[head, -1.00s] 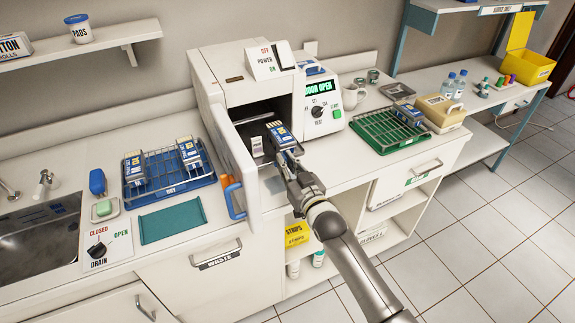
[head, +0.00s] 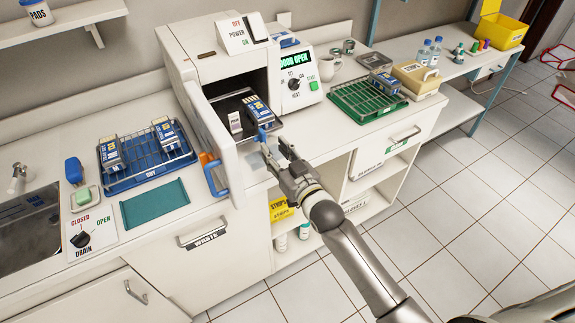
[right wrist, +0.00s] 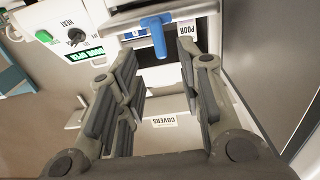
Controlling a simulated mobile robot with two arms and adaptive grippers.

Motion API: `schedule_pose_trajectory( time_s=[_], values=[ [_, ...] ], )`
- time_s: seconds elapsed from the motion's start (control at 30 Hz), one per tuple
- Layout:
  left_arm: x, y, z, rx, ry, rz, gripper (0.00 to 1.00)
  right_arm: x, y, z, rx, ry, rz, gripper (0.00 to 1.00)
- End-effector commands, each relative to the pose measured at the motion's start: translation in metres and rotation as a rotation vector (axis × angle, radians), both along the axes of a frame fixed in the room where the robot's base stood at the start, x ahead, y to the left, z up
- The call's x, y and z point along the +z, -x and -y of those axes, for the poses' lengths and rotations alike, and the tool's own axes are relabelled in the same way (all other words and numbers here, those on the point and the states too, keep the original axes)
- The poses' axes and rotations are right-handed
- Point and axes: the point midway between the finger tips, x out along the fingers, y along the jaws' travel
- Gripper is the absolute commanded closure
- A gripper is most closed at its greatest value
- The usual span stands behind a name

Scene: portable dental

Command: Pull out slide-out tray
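The slide-out tray (head: 276,126) sits in the open chamber of the white sterilizer (head: 196,72), its front edge near the opening. A blue-labelled cassette (head: 257,108) and a small white card (head: 235,122) stand on it. A blue handle (head: 264,136) hangs at the tray's front; it also shows in the right wrist view (right wrist: 156,38). My right gripper (head: 273,153) is open and empty just in front of the handle. In the right wrist view its fingers (right wrist: 163,75) are spread, with the handle beyond the gap, apparently untouched. My left gripper is not in view.
The sterilizer door (head: 208,135) stands open at the left, with a blue handle (head: 215,178). A blue rack (head: 150,178) with two cassettes is left, a green rack (head: 347,105) with a cassette right. Floor in front is free.

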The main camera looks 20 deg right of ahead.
Motion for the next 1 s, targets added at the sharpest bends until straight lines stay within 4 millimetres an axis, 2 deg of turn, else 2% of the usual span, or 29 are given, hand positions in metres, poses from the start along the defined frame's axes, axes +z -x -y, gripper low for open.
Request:
schedule_pose_trajectory(
  time_s=[0.03,0.2,0.4,1.0],
  values=[
    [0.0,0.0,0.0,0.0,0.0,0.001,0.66,-0.001,0.01,0.003,0.0,0.001,-0.002,0.66],
    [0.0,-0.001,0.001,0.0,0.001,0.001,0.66,0.0,0.037,0.01,0.001,0.0,-0.001,0.66],
    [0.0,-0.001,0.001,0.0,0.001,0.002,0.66,0.0,0.056,0.015,0.0,0.0,0.0,0.66],
    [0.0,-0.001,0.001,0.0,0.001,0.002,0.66,0.001,0.062,0.016,0.0,0.0,0.001,0.66]
  ],
)
